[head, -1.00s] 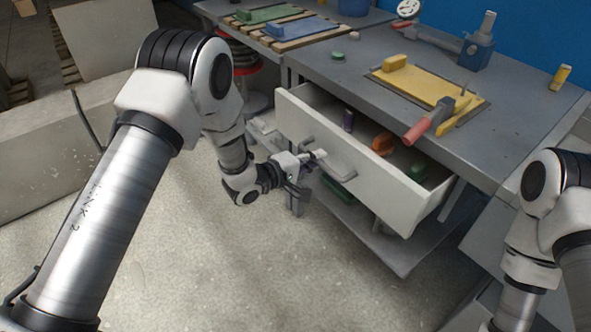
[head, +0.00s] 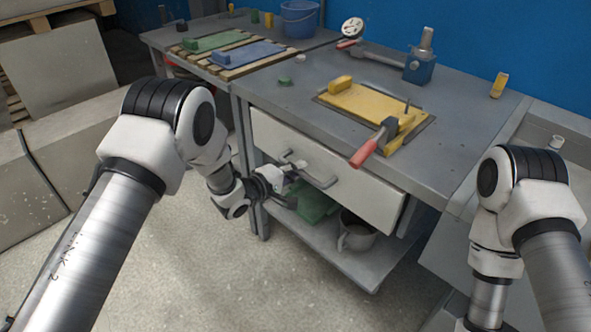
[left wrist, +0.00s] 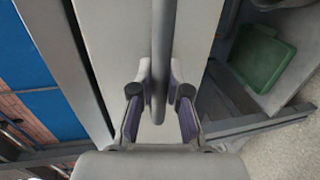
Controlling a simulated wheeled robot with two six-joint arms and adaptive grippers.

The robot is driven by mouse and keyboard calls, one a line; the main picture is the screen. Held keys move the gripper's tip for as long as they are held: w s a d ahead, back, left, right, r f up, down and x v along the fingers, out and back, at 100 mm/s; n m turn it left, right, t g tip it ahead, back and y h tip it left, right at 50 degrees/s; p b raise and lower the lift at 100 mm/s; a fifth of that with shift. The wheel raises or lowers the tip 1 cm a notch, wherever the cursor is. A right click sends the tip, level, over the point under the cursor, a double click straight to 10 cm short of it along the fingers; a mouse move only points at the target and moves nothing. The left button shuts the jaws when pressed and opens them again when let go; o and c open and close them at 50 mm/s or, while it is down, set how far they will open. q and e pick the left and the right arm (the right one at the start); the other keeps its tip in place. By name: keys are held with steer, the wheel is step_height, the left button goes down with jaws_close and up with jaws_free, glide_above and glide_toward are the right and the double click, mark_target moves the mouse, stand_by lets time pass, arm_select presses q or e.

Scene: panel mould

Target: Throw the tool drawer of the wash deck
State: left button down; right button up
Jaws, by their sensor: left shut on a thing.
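The drawer (head: 365,195) has a pale front and sits under the grey bench top. Its front is at or close to the bench edge, and its inside does not show; a small gap cannot be ruled out. My left gripper (head: 292,171) is shut on the grey bar handle (head: 322,182) of the drawer. In the left wrist view the handle (left wrist: 160,50) runs between the purple-padded fingers of the left gripper (left wrist: 160,98). My right arm stands at the right of the head view, but its gripper is out of the picture.
On the bench (head: 290,105) lie a yellow panel (head: 365,105), a red-handled clamp (head: 368,148) and a blue vice (head: 420,66). A lower shelf (head: 330,255) holds a green box (head: 316,205) and a grey jug (head: 356,235). The floor in front is clear.

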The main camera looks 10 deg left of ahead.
arm_select(q)
steer(key=c, duration=1.1)
jaws_free()
steer(key=shift+w+d+r, duration=0.1)
steer(key=shift+w+d, duration=0.05)
steer(key=shift+c, duration=0.2)
steer(key=shift+w+d, duration=0.1)
steer(key=shift+w, duration=0.05)
steer(key=v, duration=1.2)
